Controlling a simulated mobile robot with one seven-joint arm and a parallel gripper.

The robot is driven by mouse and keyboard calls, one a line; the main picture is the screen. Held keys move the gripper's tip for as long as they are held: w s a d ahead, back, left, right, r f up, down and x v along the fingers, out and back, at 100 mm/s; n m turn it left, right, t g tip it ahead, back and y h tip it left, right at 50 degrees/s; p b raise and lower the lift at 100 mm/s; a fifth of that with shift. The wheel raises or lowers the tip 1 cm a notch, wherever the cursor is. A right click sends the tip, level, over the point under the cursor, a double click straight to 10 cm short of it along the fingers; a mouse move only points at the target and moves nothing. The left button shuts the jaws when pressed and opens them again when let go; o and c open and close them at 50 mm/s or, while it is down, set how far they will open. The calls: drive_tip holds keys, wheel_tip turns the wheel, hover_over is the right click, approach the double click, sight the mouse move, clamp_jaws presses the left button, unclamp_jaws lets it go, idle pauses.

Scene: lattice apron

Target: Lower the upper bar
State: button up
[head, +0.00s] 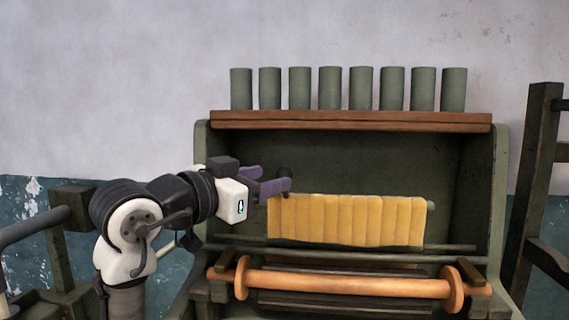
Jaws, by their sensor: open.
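A yellow slatted apron (346,219) hangs inside the green machine frame. Its top edge runs level, and a short grey-green bar end (430,205) shows at its upper right. Most of any bar there is hidden by the apron. My gripper (275,178), with purple fingers, is open at the apron's upper left corner. A dark round knob (284,171) shows by the fingertips. I cannot tell whether the fingers touch it or the apron.
An orange wooden roller (348,284) with end discs crosses the front below, with thin dark rods (370,257) behind it. Several green cylinders (330,88) stand on the brown shelf (350,120) above. A dark wooden frame (535,190) stands at right.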

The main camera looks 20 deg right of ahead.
sight(278, 176)
drive_tip(key=shift+p+x, duration=0.75)
drive_tip(key=shift+x, duration=2)
clamp_jaws()
